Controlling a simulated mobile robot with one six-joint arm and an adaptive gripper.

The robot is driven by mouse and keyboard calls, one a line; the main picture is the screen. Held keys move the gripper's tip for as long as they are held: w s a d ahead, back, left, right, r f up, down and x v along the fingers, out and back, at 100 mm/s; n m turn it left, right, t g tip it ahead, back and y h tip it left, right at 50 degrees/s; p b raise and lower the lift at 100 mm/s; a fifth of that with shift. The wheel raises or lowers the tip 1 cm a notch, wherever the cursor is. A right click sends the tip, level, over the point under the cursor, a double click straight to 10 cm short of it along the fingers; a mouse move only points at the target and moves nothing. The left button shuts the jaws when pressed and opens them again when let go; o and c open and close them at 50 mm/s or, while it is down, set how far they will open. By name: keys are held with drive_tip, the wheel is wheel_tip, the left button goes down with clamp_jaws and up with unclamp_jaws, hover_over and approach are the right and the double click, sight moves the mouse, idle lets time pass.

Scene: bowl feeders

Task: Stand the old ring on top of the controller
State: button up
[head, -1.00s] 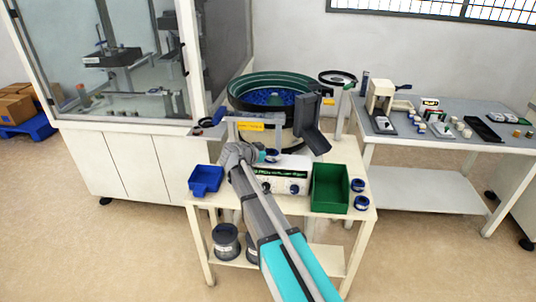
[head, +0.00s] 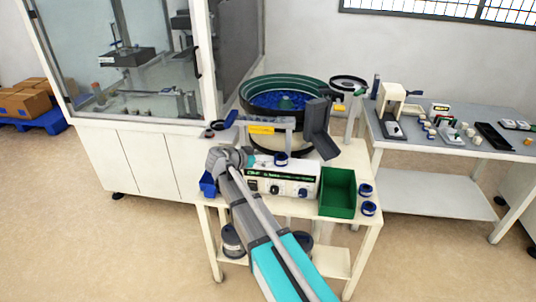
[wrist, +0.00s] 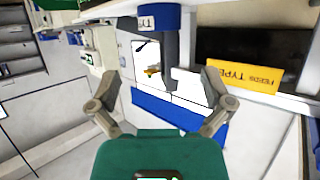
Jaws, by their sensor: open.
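The controller (head: 283,182) is a white box with dark knobs and a green-lettered panel on the front table. A blue ring (head: 281,159) with a pale band sits on top of it. A blue ring with a white label (wrist: 160,18) shows at the top of the wrist view, beyond my fingers. Two more blue rings (head: 365,190) (head: 369,208) are right of the green bin; I cannot read any markings in the head view. My gripper (wrist: 161,80) is open and empty. In the head view my gripper (head: 240,157) is left of the ring on the controller, apart from it.
A green bin (head: 338,192) stands right of the controller, and a blue bin (head: 207,184) at the left is partly hidden by my arm. The bowl feeder (head: 247,92) with its dark chute (head: 316,125) rises behind. A yellow label (wrist: 243,77) shows in the wrist view.

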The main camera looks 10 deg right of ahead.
drive_tip(key=shift+v, duration=1.25)
drive_tip(key=s+d+f+n+g+y, duration=0.45)
drive_tip(key=s+d+f, duration=0.35)
drive_tip(key=s, duration=0.3)
drive_tip(key=s+f+n+g+y, duration=0.2)
drive_tip(key=s+n+y, duration=0.5)
drive_tip(key=s, duration=0.6)
drive_tip(key=shift+d+f, duration=0.4)
drive_tip(key=shift+f, duration=0.35)
drive_tip(key=shift+w+n, duration=0.1)
drive_tip(key=shift+n, duration=0.15)
